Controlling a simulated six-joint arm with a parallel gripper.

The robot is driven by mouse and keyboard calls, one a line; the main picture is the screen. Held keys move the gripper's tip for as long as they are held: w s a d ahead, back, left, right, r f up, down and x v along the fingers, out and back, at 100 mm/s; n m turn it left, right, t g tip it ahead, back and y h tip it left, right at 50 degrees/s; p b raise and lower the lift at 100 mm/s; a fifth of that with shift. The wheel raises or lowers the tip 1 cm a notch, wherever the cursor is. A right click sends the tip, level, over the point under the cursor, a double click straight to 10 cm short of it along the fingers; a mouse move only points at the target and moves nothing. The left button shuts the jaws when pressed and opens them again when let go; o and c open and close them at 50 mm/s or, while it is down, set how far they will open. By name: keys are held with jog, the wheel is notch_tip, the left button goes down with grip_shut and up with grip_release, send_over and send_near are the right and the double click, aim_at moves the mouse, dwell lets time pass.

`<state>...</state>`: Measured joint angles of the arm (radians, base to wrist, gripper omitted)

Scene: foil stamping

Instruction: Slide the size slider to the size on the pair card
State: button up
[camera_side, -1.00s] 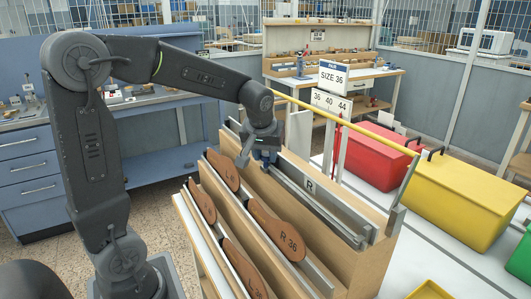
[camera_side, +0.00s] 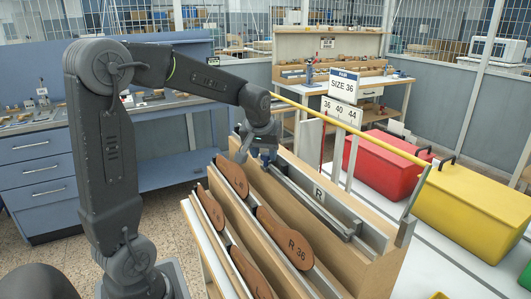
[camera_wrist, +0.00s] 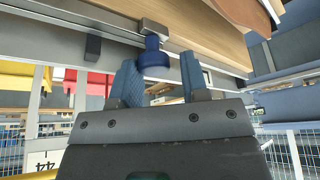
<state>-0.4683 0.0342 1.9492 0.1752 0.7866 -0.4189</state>
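The pair card (camera_side: 344,84) reads SIZE 36. Below it, a white scale plate (camera_side: 340,111) shows 36, 40 and 44. A thin red upright (camera_side: 322,142) stands below the 36 end of the scale. In the wrist view, a blue knob (camera_wrist: 153,56) on a metal block sits at the rail, likely the size slider's handle. My gripper (camera_side: 266,157) is at the far left end of the rack's upper rail. In the wrist view my gripper (camera_wrist: 160,82) has its blue fingers apart, with the knob just beyond the gap; contact cannot be told.
A yellow bar (camera_side: 350,128) slopes above the rack. Red (camera_side: 388,165) and yellow (camera_side: 470,200) bins stand to the right.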

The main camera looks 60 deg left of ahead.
jog(key=v, duration=1.4)
jog(key=shift+d+f, duration=0.1)
jog(key=s+d+f+m+t+h, duration=0.1)
jog(key=s+d+f+m, duration=0.3)
jog(key=d, duration=0.4)
jog(key=s+d+f+m+t+h, duration=0.1)
jog(key=s+d+f+m+h, duration=0.1)
jog(key=s+d+f+m, duration=0.3)
jog(key=s+d+f, duration=0.1)
jog(key=s+d, duration=0.2)
jog(key=s, duration=0.1)
jog(key=shift+d+f, duration=0.25)
jog(key=shift+d, duration=0.1)
